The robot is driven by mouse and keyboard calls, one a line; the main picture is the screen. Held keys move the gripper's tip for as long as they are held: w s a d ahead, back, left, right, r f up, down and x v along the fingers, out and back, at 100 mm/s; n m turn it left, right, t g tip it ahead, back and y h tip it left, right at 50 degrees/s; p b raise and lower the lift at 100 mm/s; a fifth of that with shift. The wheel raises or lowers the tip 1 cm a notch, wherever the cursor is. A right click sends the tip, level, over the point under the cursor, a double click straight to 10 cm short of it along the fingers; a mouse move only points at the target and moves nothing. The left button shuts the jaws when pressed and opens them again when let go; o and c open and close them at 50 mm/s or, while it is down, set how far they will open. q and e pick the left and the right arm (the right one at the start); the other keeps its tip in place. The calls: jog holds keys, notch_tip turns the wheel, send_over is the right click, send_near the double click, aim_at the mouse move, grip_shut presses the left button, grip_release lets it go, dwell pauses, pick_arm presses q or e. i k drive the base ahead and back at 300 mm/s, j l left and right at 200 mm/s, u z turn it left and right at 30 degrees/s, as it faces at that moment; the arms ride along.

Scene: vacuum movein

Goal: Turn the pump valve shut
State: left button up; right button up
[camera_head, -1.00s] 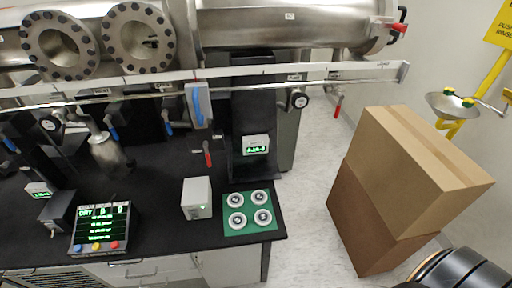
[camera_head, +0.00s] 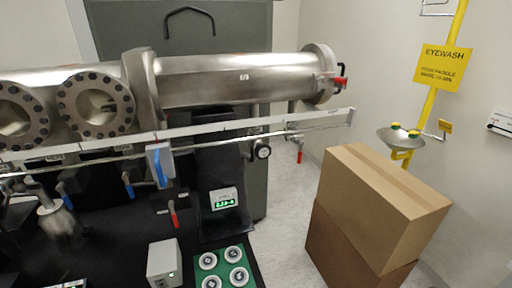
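Neither of my grippers is in view. Several handles show that could be valves; I cannot tell which is the pump valve. A blue handle (camera_head: 158,167) stands upright on a grey box on the rail. A red handle (camera_head: 173,214) points down in front of the black bench. Another red handle (camera_head: 299,154) hangs under the right end of the rail. A red-tipped lever (camera_head: 340,82) is on the right end of the steel chamber (camera_head: 225,80). Blue handles (camera_head: 128,186) hang under the rail at the left.
A long rail (camera_head: 230,128) runs in front of the chamber. A white box (camera_head: 164,264) and a green tray (camera_head: 230,268) with several round parts stand on the bench. Stacked cardboard boxes (camera_head: 375,210) stand right of it. A yellow eyewash station (camera_head: 401,137) is behind. Floor between is clear.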

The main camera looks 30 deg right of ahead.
aim_at(262, 151)
jog(key=k+l+z, duration=0.1)
jog(key=l+z, duration=0.3)
jog(key=l, duration=1.75)
